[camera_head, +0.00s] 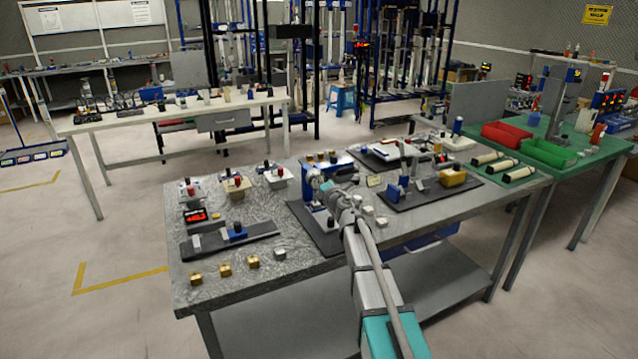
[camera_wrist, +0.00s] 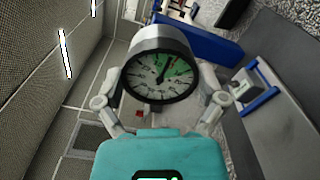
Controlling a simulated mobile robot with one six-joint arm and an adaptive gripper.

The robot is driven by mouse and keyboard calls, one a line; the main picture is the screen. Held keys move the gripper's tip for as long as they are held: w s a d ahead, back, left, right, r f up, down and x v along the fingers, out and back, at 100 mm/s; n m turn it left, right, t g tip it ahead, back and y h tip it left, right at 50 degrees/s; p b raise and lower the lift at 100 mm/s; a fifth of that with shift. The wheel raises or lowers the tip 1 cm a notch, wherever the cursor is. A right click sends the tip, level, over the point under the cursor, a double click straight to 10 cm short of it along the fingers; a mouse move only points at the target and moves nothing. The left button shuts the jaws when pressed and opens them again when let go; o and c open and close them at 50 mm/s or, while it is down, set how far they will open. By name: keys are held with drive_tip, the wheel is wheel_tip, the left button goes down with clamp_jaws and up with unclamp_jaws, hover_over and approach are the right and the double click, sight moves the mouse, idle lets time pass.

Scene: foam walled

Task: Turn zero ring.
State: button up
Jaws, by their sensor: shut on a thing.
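In the head view my gripper (camera_head: 328,190) is at the gauge above a dark mat on the grey bench. My arm hides most of the gauge there. The fingertips' exact contact with the ring is partly hidden.
The grey bench (camera_head: 225,290) holds several small brass blocks (camera_head: 225,270) at its front left. A blue clamp on a dark rail (camera_head: 232,237) lies left of the mat. A second dark mat with parts (camera_head: 425,192) lies to the right. Red (camera_head: 506,136) and green (camera_head: 548,153) bins stand farther right.

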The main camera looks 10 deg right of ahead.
drive_tip(key=shift+n, duration=0.4)
drive_tip(key=o, duration=0.8)
drive_tip(key=shift+s, duration=0.1)
drive_tip(key=v, duration=1.2)
